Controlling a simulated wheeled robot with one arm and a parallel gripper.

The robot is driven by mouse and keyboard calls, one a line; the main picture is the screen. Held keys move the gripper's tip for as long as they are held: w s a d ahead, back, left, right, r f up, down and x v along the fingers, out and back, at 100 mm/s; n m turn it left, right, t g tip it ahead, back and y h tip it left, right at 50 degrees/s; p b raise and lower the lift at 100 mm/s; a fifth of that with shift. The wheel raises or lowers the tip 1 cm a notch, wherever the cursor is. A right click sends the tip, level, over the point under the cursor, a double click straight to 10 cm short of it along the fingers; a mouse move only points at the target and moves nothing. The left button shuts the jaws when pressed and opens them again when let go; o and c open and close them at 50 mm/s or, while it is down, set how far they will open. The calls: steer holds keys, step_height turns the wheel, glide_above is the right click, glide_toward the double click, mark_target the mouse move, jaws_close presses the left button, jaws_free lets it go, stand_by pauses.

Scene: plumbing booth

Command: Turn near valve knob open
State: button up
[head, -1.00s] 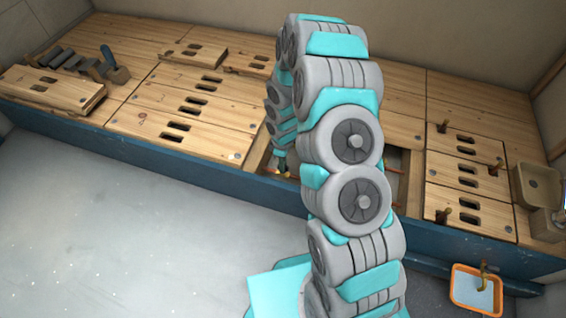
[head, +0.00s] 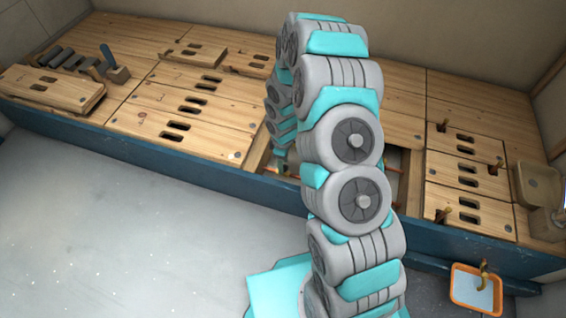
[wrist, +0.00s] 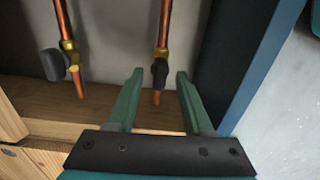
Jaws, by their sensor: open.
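In the wrist view the near valve is on the right copper pipe (wrist: 164,25), closer to the blue board, with a brass body and a dark knob (wrist: 160,72). My gripper (wrist: 159,86) is open, its two green fingers spread to the left and right of this knob in the picture. I see a gap on both sides, but how deep the knob sits between the fingers is unclear. The far valve, with a grey knob (wrist: 54,65) on its left, is on the left pipe. In the head view my arm hides the valves and most of the gripper.
The blue board (wrist: 243,65) runs close by the right finger. A wooden ledge (wrist: 60,108) lies below the pipes. In the head view, wooden panels (head: 190,100) surround the opening, and an orange-rimmed tray (head: 473,304) sits at the lower right.

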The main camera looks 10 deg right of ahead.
steer(key=shift+r, duration=3.8)
